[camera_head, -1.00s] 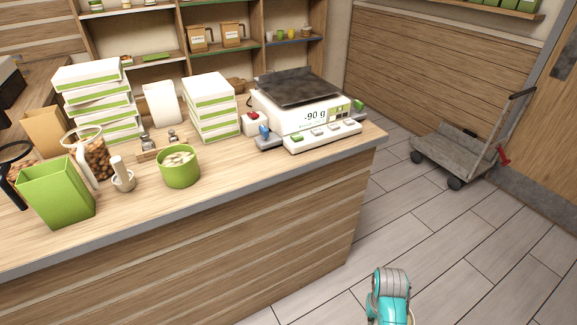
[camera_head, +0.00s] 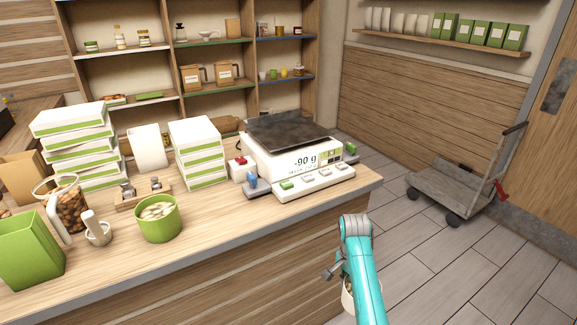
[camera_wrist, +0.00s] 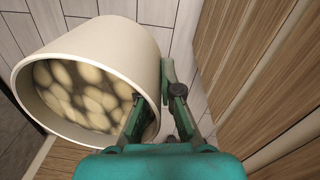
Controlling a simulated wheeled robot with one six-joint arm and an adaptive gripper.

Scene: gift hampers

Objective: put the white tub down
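The white tub (camera_wrist: 110,45) is cream-white and round, with pale oval pieces inside. It fills the left of the wrist view. My gripper (camera_wrist: 160,95) is shut on its wall, with one finger inside the rim and one outside. In the head view a small part of the tub (camera_head: 347,297) shows beside my teal arm, in front of the counter's right end; the arm hides the rest. The counter (camera_head: 225,225) carries a scale (camera_head: 290,160) with a dark, empty-looking plate, reading -90 g.
A green tub (camera_head: 158,222), green box (camera_head: 30,250), small mortar (camera_head: 97,232), nut jar (camera_head: 66,208) and stacked white-green boxes (camera_head: 196,150) crowd the counter's left and middle. Bare counter lies along the front edge. A trolley (camera_head: 450,190) stands on the floor at right.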

